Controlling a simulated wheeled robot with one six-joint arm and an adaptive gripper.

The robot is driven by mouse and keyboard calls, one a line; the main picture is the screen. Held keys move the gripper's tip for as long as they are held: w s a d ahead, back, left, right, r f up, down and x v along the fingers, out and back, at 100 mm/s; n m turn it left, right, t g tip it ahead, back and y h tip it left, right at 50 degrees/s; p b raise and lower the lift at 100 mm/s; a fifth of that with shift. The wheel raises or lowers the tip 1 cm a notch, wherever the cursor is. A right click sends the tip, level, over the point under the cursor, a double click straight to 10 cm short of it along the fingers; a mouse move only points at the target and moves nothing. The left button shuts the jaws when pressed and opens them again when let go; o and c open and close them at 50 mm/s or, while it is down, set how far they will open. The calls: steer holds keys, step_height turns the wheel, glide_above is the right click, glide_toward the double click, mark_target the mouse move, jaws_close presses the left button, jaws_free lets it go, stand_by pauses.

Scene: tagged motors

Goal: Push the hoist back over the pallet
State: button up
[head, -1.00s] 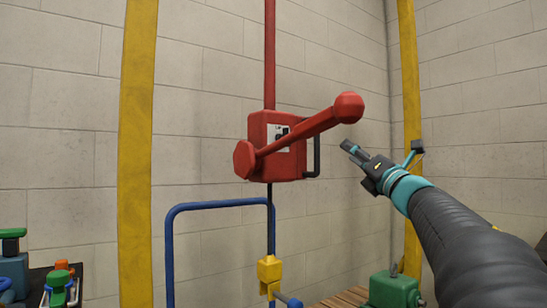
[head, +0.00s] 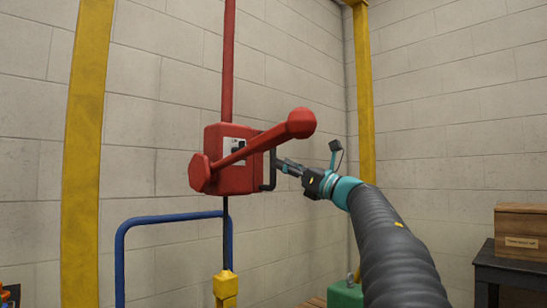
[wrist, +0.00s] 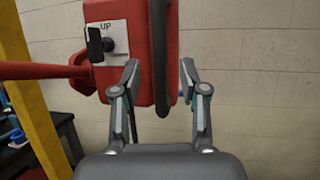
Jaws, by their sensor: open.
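The red hoist (head: 235,158) hangs on a red upright bar, with a long red lever (head: 262,140) ending in a ball across its front. A black handle (head: 267,172) is on its right side. In the wrist view a plate marked "UP" with a black switch (wrist: 97,44) shows on the hoist body. My gripper (head: 284,164) is open at the handle. In the wrist view the handle (wrist: 159,50) stands between the two spread fingers, apparently touching neither. A small piece of wooden pallet (head: 313,302) shows at the bottom, mostly out of view.
A yellow hook block (head: 226,288) hangs below the hoist by a blue tubular frame (head: 121,262). A green motor (head: 345,295) is low at right. Yellow posts (head: 83,150) stand left and right. A wooden box (head: 525,232) sits on a dark table at right.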

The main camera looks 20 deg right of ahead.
steer(key=shift+p+x, duration=0.4)
steer(key=shift+x, duration=1.85)
jaws_close()
